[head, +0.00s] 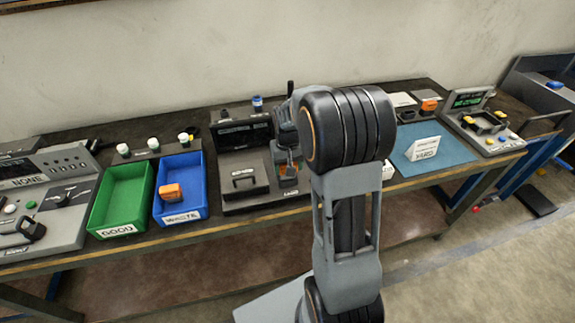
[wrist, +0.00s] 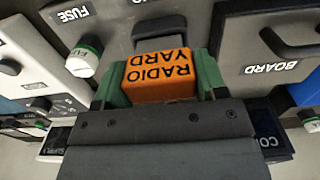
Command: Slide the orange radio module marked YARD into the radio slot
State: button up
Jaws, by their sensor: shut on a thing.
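The orange radio module (wrist: 160,78) reads RADIO YARD, upside down in the wrist view. My gripper (head: 287,168) is shut on it, with a green finger on each side. In the head view only a little orange shows between the fingers, at the right side of the dark tester unit (head: 243,183). In the wrist view the module is close to a grey panel with a dark recessed part (wrist: 160,36) just beyond it. I cannot tell whether that is the radio slot, or whether the module touches it. My arm hides part of the unit.
A green GOOD bin (head: 122,197) and a blue WASTE bin (head: 180,187) holding an orange module (head: 171,192) stand left. Another orange module (head: 429,105) lies back right, behind a YARD sign (head: 425,149). FUSE (wrist: 72,14) and BOARD (wrist: 271,68) labels flank the held module.

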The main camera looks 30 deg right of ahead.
jog(key=shift+f+b, duration=0.95)
jog(key=shift+f, duration=0.5)
jog(key=o, duration=1.3)
jog(key=shift+c, duration=0.2)
notch_tip(320, 180, up, 14)
jog(key=shift+f, duration=0.1)
